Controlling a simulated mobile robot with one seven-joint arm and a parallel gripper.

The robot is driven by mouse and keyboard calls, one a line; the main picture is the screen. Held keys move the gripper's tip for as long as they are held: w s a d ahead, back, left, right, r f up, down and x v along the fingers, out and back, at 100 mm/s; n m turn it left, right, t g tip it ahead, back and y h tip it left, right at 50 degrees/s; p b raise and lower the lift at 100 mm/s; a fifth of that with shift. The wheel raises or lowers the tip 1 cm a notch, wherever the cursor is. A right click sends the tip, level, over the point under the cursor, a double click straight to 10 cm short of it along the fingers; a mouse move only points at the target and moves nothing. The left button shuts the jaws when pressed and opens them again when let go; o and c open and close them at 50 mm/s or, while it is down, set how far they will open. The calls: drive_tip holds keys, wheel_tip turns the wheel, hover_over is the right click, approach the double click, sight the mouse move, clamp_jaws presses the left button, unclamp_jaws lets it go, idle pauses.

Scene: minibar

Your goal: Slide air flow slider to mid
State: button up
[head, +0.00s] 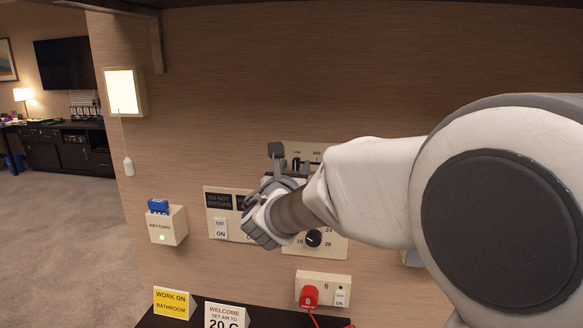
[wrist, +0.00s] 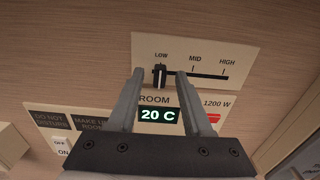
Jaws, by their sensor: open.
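The air flow slider (wrist: 159,75) is a small dark knob on a horizontal slot in a cream wall panel (wrist: 215,50). The slot is marked LOW, MID and HIGH, and the knob stands at LOW. My gripper (wrist: 157,75) is open in the wrist view, with one finger to the left of the knob and the other to its right, below MID. Whether the fingertips reach around the knob in depth I cannot tell. In the head view my gripper (head: 280,165) is at the wall panel, and my arm hides part of it.
Below the slider is a thermostat with a green 20 C display (wrist: 158,115) and a round dial (head: 314,238). A key card box (head: 167,226) and switch panel (head: 221,228) are to the left. A red plug (head: 309,297) sits in the socket below.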

clamp_jaws()
idle(1.4)
